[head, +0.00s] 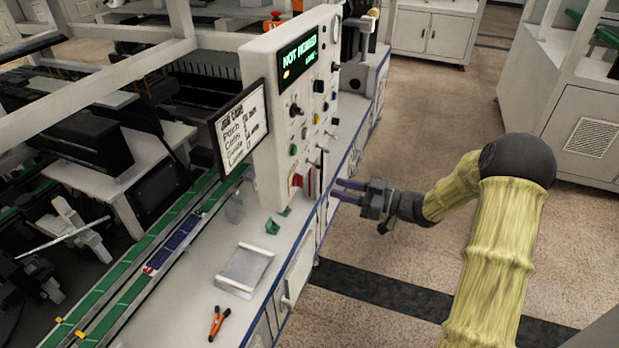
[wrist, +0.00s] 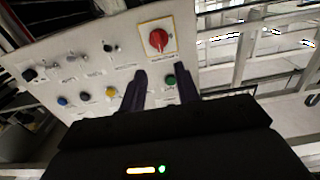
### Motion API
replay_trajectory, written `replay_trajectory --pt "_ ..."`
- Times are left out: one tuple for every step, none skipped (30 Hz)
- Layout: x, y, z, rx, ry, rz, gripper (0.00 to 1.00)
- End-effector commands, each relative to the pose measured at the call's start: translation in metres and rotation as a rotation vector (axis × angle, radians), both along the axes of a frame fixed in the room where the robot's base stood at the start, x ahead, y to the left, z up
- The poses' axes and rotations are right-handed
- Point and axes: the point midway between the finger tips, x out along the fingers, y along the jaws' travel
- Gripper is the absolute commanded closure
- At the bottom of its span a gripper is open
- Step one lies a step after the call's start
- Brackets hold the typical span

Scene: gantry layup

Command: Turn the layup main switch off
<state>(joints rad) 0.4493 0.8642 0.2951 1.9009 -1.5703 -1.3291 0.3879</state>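The main switch appears to be a red rotary knob (wrist: 158,40) on a pale square plate with a yellow border, at the panel's edge in the wrist view. Its label is too small to read. In the head view a red knob (head: 297,180) shows low on the control panel (head: 268,150), with another red part just beside it; I cannot tell which is the switch. My gripper (head: 337,190) is in front of the panel's lower part, apart from it. In the wrist view my gripper (wrist: 162,73) is open and empty, with the red knob beyond its fingertips.
A green button (wrist: 170,82) shows between my fingers, with a yellow button (wrist: 111,91) to the left. A screen (head: 240,125) is beside the panel. Orange-handled pliers (head: 217,323) and a metal tray (head: 233,283) lie on the bench. The floor right of the bench is clear.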

Motion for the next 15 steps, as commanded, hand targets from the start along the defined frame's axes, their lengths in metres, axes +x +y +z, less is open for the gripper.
replay_trajectory --pt "0.003 0.01 0.002 0.002 0.0 0.003 0.68" --pt "0.005 0.015 0.002 0.001 0.001 0.003 0.68" --pt "0.007 0.022 0.002 0.001 0.001 0.003 0.68" --pt "0.009 0.026 0.002 0.002 0.0 0.003 0.68" --pt "0.011 0.031 0.002 0.001 0.001 0.003 0.68" --pt "0.013 0.038 0.002 0.0 0.0 0.003 0.68" --pt "0.015 0.043 0.002 0.001 0.0 0.003 0.68" --pt "0.017 0.048 0.002 0.002 -0.001 0.003 0.68" --pt "0.019 0.055 0.002 0.002 0.0 0.003 0.68" --pt "0.021 0.06 0.002 0.001 0.001 0.003 0.68" --pt "0.022 0.064 0.002 0.001 0.001 0.003 0.68" --pt "0.025 0.07 0.002 0.001 0.001 0.002 0.68" --pt "0.026 0.074 0.002 0.001 0.001 0.002 0.68" --pt "0.028 0.077 0.001 0.0 0.001 0.001 0.68" --pt "0.029 0.081 0.001 0.0 0.0 0.001 0.68"
